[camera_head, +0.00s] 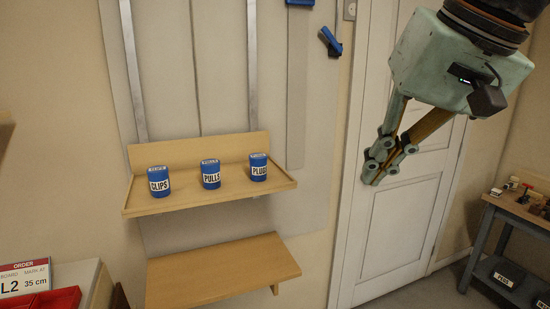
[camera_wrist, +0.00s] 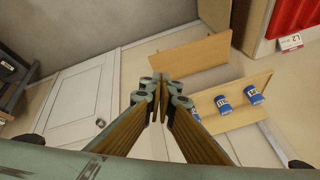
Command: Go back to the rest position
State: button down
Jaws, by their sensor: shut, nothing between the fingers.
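My gripper (camera_head: 372,178) hangs in the air at the right of the head view, in front of the white door. Its fingers point down and to the left, are shut and hold nothing. In the wrist view my gripper (camera_wrist: 161,78) also shows its fingertips together. It is apart from the shelves and touches nothing that I can see.
A wooden shelf (camera_head: 145,206) holds three blue cans labelled CLIPS (camera_head: 159,182), PULLS (camera_head: 211,175) and PLUGS (camera_head: 258,168). A lower shelf (camera_head: 220,272) is bare. A workbench (camera_head: 515,208) stands far right. An order sign (camera_head: 25,279) and red tray (camera_head: 62,300) are lower left.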

jog(key=s+d+f+h, duration=0.1)
jog(key=s+d+f, duration=0.1)
jog(key=s+f, duration=0.4)
jog(key=s+d+f+n+g+h, duration=0.1)
jog(key=s+d+f, duration=0.1)
jog(key=s+f, duration=0.5)
jog(key=s, duration=0.6)
jog(key=shift+s+d+f, duration=0.15)
jog(key=shift+d+f, duration=0.05)
jog(key=shift+f, duration=0.1)
jog(key=shift+r, duration=0.1)
notch_tip(320, 180, up, 28)
jog(key=p, duration=2.8)
jog(key=shift+r, duration=0.1)
dwell(1.6)
